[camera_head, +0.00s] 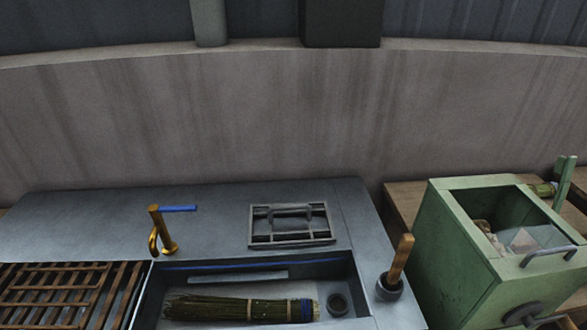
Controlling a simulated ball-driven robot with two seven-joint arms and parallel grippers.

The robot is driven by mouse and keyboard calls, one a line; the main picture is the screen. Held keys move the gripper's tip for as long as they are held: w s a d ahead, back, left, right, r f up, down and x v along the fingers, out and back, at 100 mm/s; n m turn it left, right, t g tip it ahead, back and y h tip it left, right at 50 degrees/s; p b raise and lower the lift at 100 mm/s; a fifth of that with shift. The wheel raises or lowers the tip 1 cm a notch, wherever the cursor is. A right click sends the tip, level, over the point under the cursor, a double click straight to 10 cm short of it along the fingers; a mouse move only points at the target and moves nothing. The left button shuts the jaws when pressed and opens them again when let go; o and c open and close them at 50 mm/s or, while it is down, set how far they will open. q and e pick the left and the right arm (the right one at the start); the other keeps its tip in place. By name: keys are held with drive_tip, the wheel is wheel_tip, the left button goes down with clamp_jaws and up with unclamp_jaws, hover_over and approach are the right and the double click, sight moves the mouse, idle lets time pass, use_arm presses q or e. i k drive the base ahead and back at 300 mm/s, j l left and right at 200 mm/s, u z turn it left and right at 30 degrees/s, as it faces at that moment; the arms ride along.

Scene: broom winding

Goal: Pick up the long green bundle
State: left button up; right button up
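The long green bundle (240,309) lies on its side in the sink basin, stretched left to right. Its loose, frayed end points left, and its right end has a blue band and a pale cut face. A thin light tie crosses its middle. The front edge of the frame is close below it. Neither of my grippers shows in the head view.
The sink (352,277) has a dark round drain piece at right. A brass tap (161,236) with a blue lever stands behind it. A grey handled rack (291,226), a slatted wooden grate (55,296), a dark pot (389,288) holding a wooden handle, and a green open box (463,268) surround it.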

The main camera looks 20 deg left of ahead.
sight(201, 307)
drive_tip(key=u, duration=1.15)
